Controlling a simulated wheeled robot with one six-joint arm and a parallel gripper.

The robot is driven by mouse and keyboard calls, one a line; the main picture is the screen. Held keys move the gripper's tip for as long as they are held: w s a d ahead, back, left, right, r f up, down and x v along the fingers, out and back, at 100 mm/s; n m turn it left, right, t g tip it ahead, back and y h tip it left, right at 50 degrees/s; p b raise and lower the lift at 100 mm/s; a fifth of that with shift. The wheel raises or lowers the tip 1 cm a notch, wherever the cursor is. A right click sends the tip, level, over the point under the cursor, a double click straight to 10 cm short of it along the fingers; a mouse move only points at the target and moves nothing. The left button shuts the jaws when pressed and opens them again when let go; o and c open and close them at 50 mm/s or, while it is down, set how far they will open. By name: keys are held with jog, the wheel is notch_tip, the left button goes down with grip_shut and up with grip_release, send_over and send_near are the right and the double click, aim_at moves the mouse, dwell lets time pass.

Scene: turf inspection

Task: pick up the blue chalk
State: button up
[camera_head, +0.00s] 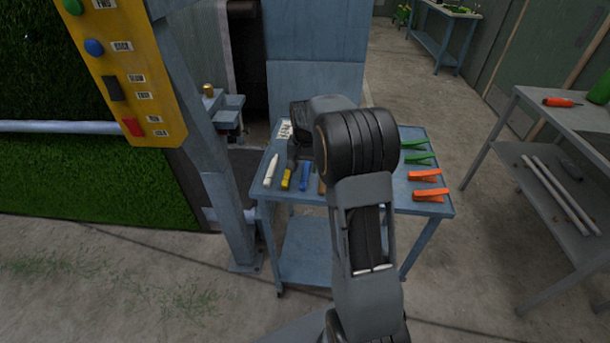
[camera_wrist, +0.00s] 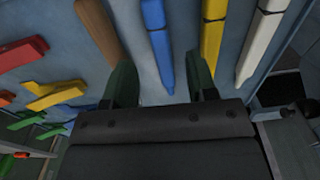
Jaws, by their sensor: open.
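The blue chalk (camera_head: 305,176) lies on the blue-grey cart top, between a yellow chalk (camera_head: 287,179) and a brown stick (camera_head: 322,187). In the wrist view the blue chalk (camera_wrist: 157,38) runs down from the top edge, its pointed end showing between my two dark green fingers. My gripper (camera_wrist: 160,78) is open and empty, one finger on each side of that end in the picture. The right finger is close to the yellow chalk's end, the left one to the brown stick's end. I cannot tell the finger height above the cart. My arm hides part of the cart in the head view.
A white chalk (camera_head: 271,170) lies left of the yellow one. Green clips (camera_head: 418,160) and orange clips (camera_head: 430,195) lie on the cart's right side. A blue post (camera_head: 222,190) stands close to the cart's left. A grey shelf (camera_head: 530,180) stands at right, with clear floor between.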

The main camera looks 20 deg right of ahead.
aim_at(305, 176)
jog(key=shift+w+f, duration=0.1)
jog(key=shift+f, duration=2.05)
jog(key=shift+c, duration=0.4)
grip_shut()
